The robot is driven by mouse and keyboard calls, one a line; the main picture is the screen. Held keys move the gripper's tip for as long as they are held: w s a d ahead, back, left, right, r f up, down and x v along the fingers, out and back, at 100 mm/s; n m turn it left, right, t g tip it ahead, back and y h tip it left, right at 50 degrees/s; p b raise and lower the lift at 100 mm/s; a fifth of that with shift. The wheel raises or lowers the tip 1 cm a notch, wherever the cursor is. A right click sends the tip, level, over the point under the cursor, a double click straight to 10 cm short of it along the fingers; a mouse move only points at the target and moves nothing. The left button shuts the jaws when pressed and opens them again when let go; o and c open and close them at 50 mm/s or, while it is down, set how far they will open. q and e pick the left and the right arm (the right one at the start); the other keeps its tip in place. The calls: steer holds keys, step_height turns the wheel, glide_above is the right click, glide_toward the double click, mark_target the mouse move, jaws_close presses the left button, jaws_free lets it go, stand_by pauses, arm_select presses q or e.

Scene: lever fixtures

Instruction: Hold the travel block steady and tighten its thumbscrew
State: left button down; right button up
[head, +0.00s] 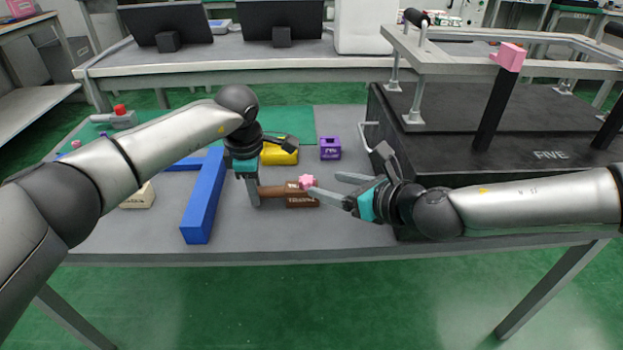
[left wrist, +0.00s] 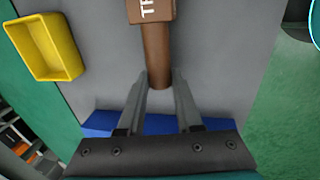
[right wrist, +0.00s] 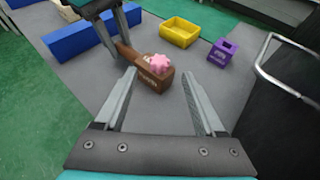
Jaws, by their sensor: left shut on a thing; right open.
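The brown travel block (head: 302,201) lies on the grey table with a round handle pointing left. Its pink thumbscrew (head: 307,182) sits on its top right side. In the left wrist view the block (left wrist: 150,12) and handle show, with the thumbscrew out of frame. My left gripper (head: 254,198) is shut on the block's handle; its fingers (left wrist: 160,85) lie on either side of it. My right gripper (head: 345,190) is open and empty, right of the block. In the right wrist view the block (right wrist: 150,75) and thumbscrew (right wrist: 159,64) lie ahead, beyond the open fingers (right wrist: 160,90).
A blue T-shaped bar (head: 203,200) lies left of the block. A yellow bin (head: 279,152) and a purple block (head: 330,148) stand behind. A black box fixture (head: 460,150) with a metal handle stands close on the right. The table's front edge is clear.

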mark_target(308, 179)
steer(key=shift+x, duration=3.35)
jaws_close()
